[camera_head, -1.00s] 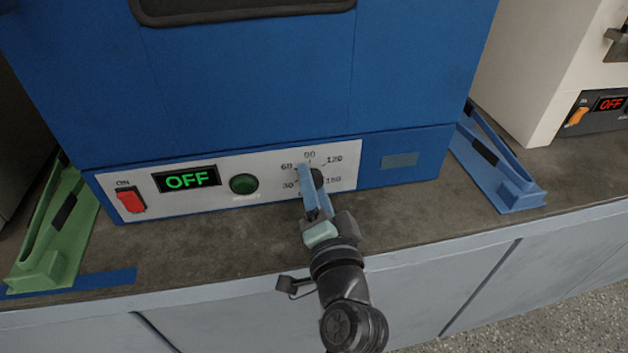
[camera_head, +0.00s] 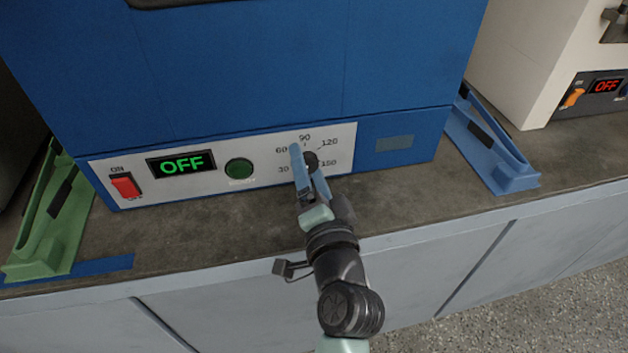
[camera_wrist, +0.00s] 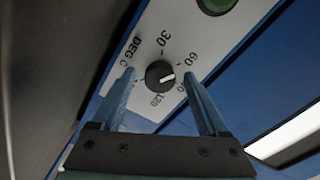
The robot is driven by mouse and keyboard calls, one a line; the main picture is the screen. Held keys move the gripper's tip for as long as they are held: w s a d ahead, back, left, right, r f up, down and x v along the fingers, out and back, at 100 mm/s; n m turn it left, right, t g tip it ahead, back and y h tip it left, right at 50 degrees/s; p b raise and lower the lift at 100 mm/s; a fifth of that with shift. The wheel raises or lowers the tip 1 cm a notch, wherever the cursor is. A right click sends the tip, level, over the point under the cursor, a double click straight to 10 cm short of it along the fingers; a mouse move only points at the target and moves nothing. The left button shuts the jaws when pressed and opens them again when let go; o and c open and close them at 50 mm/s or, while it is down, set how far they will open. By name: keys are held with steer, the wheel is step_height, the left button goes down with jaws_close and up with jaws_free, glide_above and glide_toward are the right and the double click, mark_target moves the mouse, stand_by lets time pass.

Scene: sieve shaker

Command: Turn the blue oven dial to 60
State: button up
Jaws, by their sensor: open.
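The blue oven (camera_head: 240,75) stands on the counter, its white control panel (camera_head: 215,188) facing me. Its black dial (camera_head: 312,160) sits at the panel's right, ringed by printed numbers; it also shows in the wrist view (camera_wrist: 157,70). There its white mark points between 60 and 90. My gripper (camera_head: 305,162) is open, its blue fingers at the dial, one on either side. In the wrist view my gripper (camera_wrist: 158,76) shows a gap between each finger and the dial. In the head view the left finger partly covers the dial's surroundings near 60.
The oven's display (camera_head: 181,163) reads OFF in green, beside a red switch (camera_head: 125,186) and a green button (camera_head: 239,168). A green holder (camera_head: 45,215) stands left and a blue holder (camera_head: 490,145) right. A cream appliance (camera_head: 535,60) stands further right.

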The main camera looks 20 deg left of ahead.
steer(key=v, duration=1.3)
steer(key=shift+b, duration=0.4)
steer(key=shift+w+r, duration=0.1)
steer(key=shift+w, duration=0.05)
